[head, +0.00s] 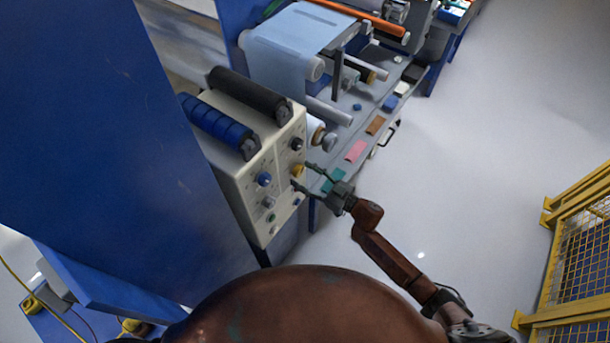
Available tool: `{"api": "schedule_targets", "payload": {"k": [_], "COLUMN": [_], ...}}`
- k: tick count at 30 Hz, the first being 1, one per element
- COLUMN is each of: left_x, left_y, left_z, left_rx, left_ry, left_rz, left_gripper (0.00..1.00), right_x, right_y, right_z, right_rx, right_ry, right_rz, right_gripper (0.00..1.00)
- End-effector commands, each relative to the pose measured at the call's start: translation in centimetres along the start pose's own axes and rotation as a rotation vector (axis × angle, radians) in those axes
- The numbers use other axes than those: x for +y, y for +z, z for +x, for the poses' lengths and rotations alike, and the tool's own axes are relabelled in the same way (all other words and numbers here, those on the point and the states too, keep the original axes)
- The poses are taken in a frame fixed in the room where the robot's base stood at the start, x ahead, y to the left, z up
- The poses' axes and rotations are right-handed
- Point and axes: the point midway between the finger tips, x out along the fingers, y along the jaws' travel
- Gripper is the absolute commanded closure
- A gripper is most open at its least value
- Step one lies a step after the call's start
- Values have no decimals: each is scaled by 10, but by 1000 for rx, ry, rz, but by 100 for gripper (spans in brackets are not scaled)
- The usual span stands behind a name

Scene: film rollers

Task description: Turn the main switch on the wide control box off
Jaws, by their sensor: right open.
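The wide control box (238,187) is a cream box at the left centre, with a blue roller (217,124) and a black roller (250,93) on top. My left gripper is not in view.
A blue machine panel (95,130) fills the left. Behind the box a grey bench (372,105) holds film rollers and coloured cards. A yellow mesh fence (580,250) stands at the right. The pale floor (480,150) between is clear.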

Motion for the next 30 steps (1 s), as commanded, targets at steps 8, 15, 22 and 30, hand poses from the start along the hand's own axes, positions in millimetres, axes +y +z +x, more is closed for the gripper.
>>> {"api": "schedule_targets", "payload": {"k": [8,15,22,30], "left_x": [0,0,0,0], "left_y": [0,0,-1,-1], "left_z": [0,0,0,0], "left_rx": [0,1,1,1], "left_ry": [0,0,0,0], "left_rz": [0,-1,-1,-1], "left_gripper": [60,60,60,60], "right_x": [0,1,0,0], "right_y": [0,0,0,0], "right_z": [0,0,0,0], "right_rx": [0,0,0,0], "right_ry": [1,1,0,0], "right_rz": [0,0,0,-11], "right_gripper": [50,66,82,88]}}
